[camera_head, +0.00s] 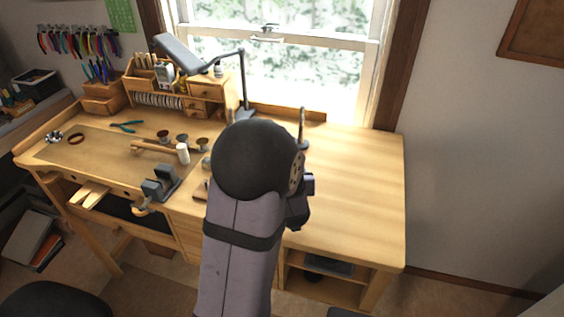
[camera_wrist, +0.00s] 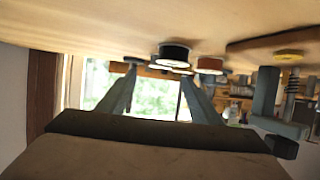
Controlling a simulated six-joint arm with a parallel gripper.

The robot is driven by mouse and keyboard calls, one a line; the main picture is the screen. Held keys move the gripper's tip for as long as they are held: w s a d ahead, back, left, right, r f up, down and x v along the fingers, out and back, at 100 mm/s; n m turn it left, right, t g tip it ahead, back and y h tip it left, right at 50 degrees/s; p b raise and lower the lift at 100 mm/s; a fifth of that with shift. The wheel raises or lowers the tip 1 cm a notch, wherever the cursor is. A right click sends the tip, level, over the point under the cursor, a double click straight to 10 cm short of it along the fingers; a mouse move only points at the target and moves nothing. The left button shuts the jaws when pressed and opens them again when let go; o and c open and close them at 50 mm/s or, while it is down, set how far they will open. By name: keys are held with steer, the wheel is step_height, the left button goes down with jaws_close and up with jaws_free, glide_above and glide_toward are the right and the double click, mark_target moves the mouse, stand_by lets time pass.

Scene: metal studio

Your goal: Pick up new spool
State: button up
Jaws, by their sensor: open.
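In the head view several small spools stand mid-bench: dark-topped ones (camera_head: 182,138) in a row and a white one (camera_head: 183,153) in front. I cannot tell which is the new spool. In the wrist view, where the bench top hangs upside down, a dark spool (camera_wrist: 173,53) shows beyond my gripper (camera_wrist: 158,76), roughly between the two grey fingers. A reddish-brown spool (camera_wrist: 210,65) is just right of it. My gripper is open, with nothing visible between the fingers. In the head view my arm hides the gripper.
A grey vise-like tool (camera_head: 160,185) sits at the bench's front edge. A lamp (camera_head: 243,85) and a wooden drawer organizer (camera_head: 205,90) stand at the back. An upright post (camera_head: 302,128) stands right of my arm. The bench's right side (camera_head: 355,190) is clear.

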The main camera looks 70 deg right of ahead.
steer(key=shift+x, duration=1.05)
steer(key=shift+w+p, duration=0.1)
steer(key=shift+p, duration=0.25)
steer(key=shift+p+x, duration=0.95)
steer(key=shift+x, duration=1.65)
steer(key=shift+f, duration=0.15)
steer(key=c, duration=1.2)
